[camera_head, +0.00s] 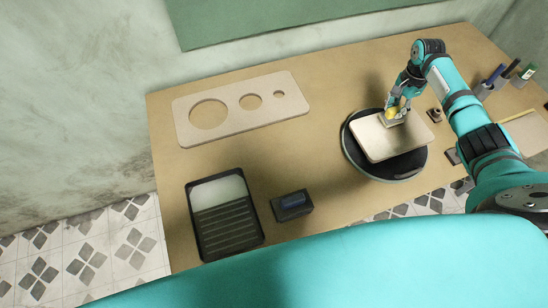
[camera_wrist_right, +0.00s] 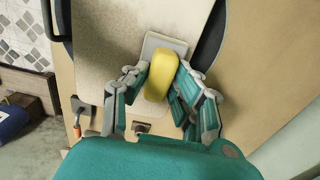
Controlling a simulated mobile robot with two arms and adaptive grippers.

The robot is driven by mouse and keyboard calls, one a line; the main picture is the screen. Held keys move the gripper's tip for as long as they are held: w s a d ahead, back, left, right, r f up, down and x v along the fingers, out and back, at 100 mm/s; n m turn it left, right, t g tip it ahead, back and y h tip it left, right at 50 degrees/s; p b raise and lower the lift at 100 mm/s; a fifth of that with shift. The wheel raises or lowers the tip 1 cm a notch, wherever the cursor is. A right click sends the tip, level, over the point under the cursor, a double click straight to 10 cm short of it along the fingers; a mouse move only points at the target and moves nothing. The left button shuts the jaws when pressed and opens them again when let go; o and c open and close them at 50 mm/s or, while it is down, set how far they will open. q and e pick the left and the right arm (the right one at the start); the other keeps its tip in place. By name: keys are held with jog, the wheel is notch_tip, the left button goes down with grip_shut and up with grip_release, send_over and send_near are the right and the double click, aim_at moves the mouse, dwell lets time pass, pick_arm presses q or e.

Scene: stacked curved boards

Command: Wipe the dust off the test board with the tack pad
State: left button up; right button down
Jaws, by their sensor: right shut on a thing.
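The test board (camera_head: 385,143) is a pale beige rectangle with rounded corners, lying on a round black base (camera_head: 352,152). In the right wrist view the board (camera_wrist_right: 105,35) has a speckled surface. The tack pad has a yellow handle (camera_wrist_right: 160,70) on a light grey plate (camera_wrist_right: 153,41). My right gripper (camera_head: 393,112) is shut on the yellow handle, with fingers on both sides of it. My left gripper is not in view.
A black tray (camera_head: 258,241) with a ribbed part stands at the table's front left. A beige panel with round holes (camera_head: 230,123) lies behind. Pens and a small pot (camera_head: 483,90) stand at the right.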

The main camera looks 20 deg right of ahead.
jog(key=shift+s+a, duration=0.1)
jog(key=shift+a, duration=0.8)
jog(key=shift+f, duration=0.1)
jog(key=shift+a, duration=1.7)
jog(key=shift+s+a, duration=0.1)
jog(key=shift+a, duration=1.6)
jog(key=shift+a, duration=0.1)
jog(key=shift+a, duration=1.6)
